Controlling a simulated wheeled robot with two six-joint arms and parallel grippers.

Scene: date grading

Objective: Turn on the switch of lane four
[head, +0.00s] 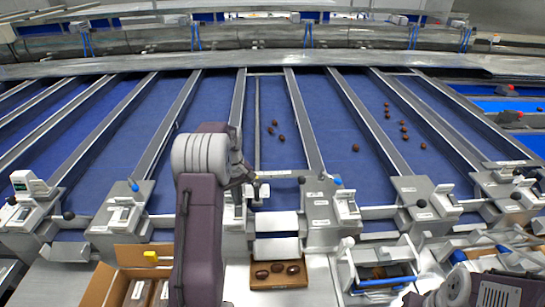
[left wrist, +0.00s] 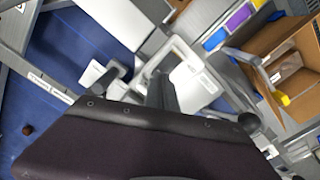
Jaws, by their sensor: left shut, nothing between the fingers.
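Blue belt lanes run away from me, each with a metal control block at its near end. White switch boxes stand on these blocks, among them one at centre right (head: 347,209), one at left (head: 124,214) and one further right (head: 447,203). Lane numbers are too small to read. My left gripper (head: 247,187) is shut and empty at the block left of the centre lane, and my arm partly hides that block. In the left wrist view, dark fingers lie close to a white bracket-shaped part (left wrist: 188,68); I cannot tell whether they touch it.
Dates lie on the belts, several on a right lane (head: 404,127). A tray with dates (head: 278,284) is at front centre. A cardboard box (head: 101,284) with a yellow item (head: 151,256) is at front left. A blue-handled bin (head: 382,282) stands front right. Metal dividers separate the lanes.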

